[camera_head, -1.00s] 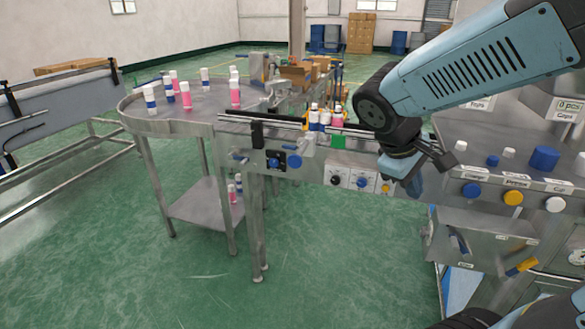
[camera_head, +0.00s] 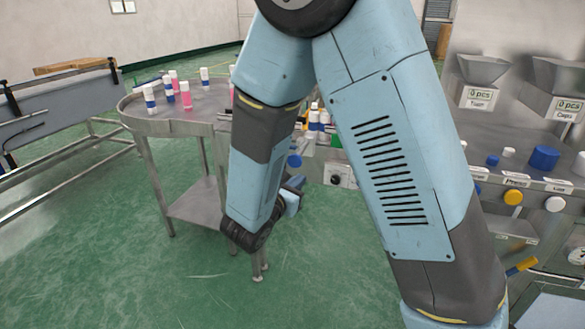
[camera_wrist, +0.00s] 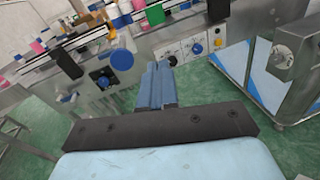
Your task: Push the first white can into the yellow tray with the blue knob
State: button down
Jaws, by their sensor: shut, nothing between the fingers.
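My gripper (camera_wrist: 158,88) is shut and empty in the wrist view. It points at the front of the metal conveyor machine (camera_wrist: 100,78). A large blue knob (camera_wrist: 122,59) on that front lies up and left of the fingertips, apart from them. In the head view this blue knob (camera_head: 295,160) shows just right of my forearm, with my gripper (camera_head: 293,194) below it. White cans with blue bands (camera_head: 313,117) stand on the conveyor, partly hidden by my arm. White cans (camera_wrist: 113,13) also show at the top of the wrist view. I cannot make out a yellow tray.
A smaller blue knob (camera_wrist: 197,48) is on a white switch panel right of the fingers. A round metal table (camera_head: 135,112) with pink and white cans stands left. Hoppers (camera_head: 485,70) and coloured buttons (camera_head: 513,198) are at the right. Green floor is clear in front.

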jog(key=a+f+n+t+y, duration=0.2)
jog(key=a+f+n+y, duration=0.1)
jog(key=a, duration=0.3)
jog(key=shift+s+n, duration=0.2)
jog(key=shift+n, duration=0.2)
send_near(303, 147)
jog(key=shift+s+a+f, duration=0.2)
jog(key=shift+s+f, duration=0.1)
jog(key=shift+s, duration=0.25)
jog(key=shift+s+a+f, duration=0.2)
jog(key=shift+s+f, duration=0.1)
jog(key=shift+s, duration=0.2)
jog(key=x, duration=1.1)
jog(key=shift+w+d+r, duration=0.1)
jog(key=shift+w+d, duration=0.05)
jog(key=shift+w, duration=0.25)
jog(key=shift+w+d+r, duration=0.1)
jog(key=shift+w, duration=0.15)
jog(key=shift+r, duration=0.1)
